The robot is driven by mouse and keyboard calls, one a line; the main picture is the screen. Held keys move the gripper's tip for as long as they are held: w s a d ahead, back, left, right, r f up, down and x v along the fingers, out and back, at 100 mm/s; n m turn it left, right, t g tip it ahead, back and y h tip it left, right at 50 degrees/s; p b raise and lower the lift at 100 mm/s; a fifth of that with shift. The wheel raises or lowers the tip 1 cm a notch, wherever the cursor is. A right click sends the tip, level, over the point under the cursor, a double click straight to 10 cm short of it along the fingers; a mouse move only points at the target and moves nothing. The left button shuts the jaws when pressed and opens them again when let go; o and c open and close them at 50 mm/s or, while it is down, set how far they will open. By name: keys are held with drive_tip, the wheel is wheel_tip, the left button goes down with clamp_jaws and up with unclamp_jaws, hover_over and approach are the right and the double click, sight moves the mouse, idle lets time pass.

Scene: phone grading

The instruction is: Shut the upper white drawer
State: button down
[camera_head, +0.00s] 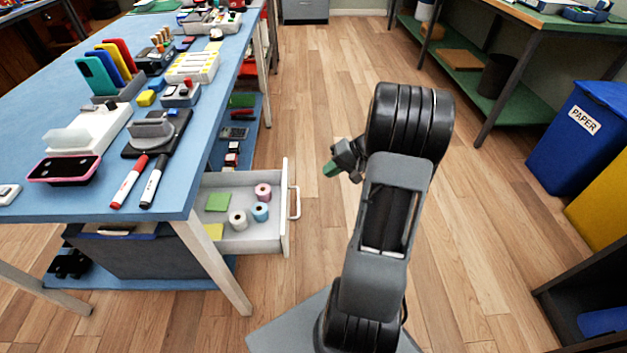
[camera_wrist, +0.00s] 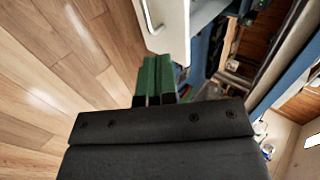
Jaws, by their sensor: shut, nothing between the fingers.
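The upper white drawer (camera_head: 286,222) stands pulled out from under the blue table in the head view. Its white front carries a handle (camera_head: 296,202) on the side facing my arm. Inside lie green and yellow note pads and several rolls of tape. My gripper (camera_head: 331,168) is shut and empty, to the right of the drawer front and apart from it in the head view. In the wrist view, the green-tipped fingers (camera_wrist: 157,62) are together, with the white drawer front (camera_wrist: 166,22) and its handle (camera_wrist: 150,18) just beyond them.
The blue table (camera_head: 50,110) holds phones, markers and trays; its pale leg (camera_head: 212,262) stands in front of the drawer. A blue paper bin (camera_head: 585,140) and a yellow bin (camera_head: 605,205) stand at the right. The wooden floor between is clear.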

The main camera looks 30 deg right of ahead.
drive_tip(key=a+r+b+x, duration=0.1)
drive_tip(key=r+b+x, duration=0.1)
drive_tip(key=x, duration=1)
drive_tip(key=shift+w+a+b, duration=0.35)
drive_tip(key=shift+b, duration=0.35)
